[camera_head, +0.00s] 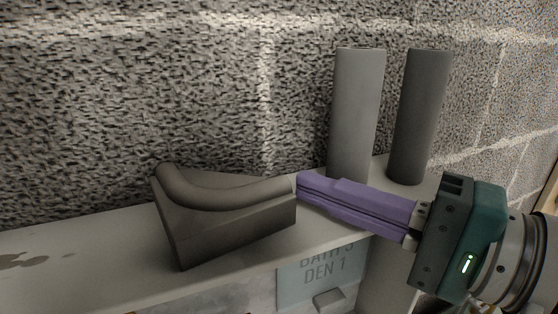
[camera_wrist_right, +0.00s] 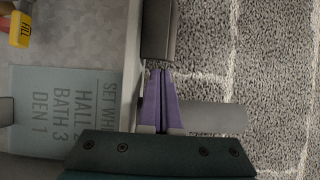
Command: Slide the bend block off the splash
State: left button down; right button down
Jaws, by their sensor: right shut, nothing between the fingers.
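The bend block (camera_head: 230,228), a dark grey-brown wedge with a curved rounded ridge along its top, sits on the pale ledge (camera_head: 110,262) against the wall. Its end also shows in the right wrist view (camera_wrist_right: 159,30), just beyond my fingertips. A dark splash mark (camera_head: 22,260) shows on the ledge at far left, apart from the block; what lies under the block is hidden. My right gripper (camera_head: 300,187), with purple fingers, is shut and empty at the block's right end. The tips look very close to it; I cannot tell if they touch. My left gripper is not in view.
A light grey cylinder (camera_head: 356,112) and a darker cylinder (camera_head: 420,115) stand on the ledge behind my right fingers. A lettered sign (camera_head: 318,268) is on the front below the ledge. A yellow tag (camera_wrist_right: 19,30) shows in the wrist view.

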aim_at(219, 200)
jog(key=shift+x, duration=1.5)
jog(key=shift+s, duration=1.05)
